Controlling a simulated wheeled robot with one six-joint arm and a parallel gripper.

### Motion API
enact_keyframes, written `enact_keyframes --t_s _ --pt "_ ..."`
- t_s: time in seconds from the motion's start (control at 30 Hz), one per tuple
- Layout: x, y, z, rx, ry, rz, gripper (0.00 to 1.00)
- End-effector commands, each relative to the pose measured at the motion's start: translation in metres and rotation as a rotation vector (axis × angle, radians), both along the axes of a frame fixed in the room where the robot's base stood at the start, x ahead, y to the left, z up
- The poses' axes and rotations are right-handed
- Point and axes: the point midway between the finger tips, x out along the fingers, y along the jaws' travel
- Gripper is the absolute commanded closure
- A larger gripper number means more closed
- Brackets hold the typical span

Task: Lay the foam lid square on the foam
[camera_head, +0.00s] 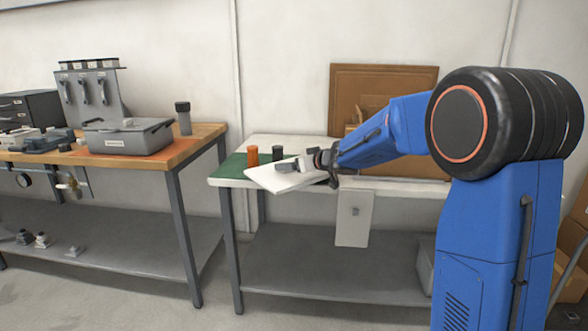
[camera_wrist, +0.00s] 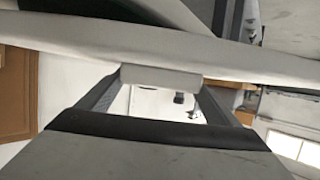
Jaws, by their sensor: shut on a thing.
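The foam lid (camera_head: 284,178) is a flat white slab, held slightly tilted above the front of the right-hand table. My gripper (camera_head: 312,160) is at its right end. In the wrist view the lid (camera_wrist: 220,50) spans the top, and my gripper (camera_wrist: 160,82) is shut on its small pale grip block (camera_wrist: 160,76). A broad white surface (camera_head: 290,141) shows behind the lid at the back of the table. I cannot tell whether it is the foam; the lid and my arm hide part of the tabletop.
An orange cylinder (camera_head: 252,156) and a dark cylinder (camera_head: 278,153) stand close behind the lid, near a green mat (camera_head: 232,167). Brown cardboard (camera_head: 385,85) stands behind the table. A grey case (camera_head: 128,136) is on the wooden bench at left. A gap separates both tables.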

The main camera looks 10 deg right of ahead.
Motion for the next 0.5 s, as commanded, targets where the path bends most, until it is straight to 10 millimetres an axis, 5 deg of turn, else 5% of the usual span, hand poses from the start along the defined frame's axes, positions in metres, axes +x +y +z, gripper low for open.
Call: enact_keyframes --t_s 0.13,0.5 --pt "0.000 0.000 -0.016 0.000 0.000 0.001 0.36" --pt "0.000 0.000 -0.019 0.000 -0.001 0.000 0.36"
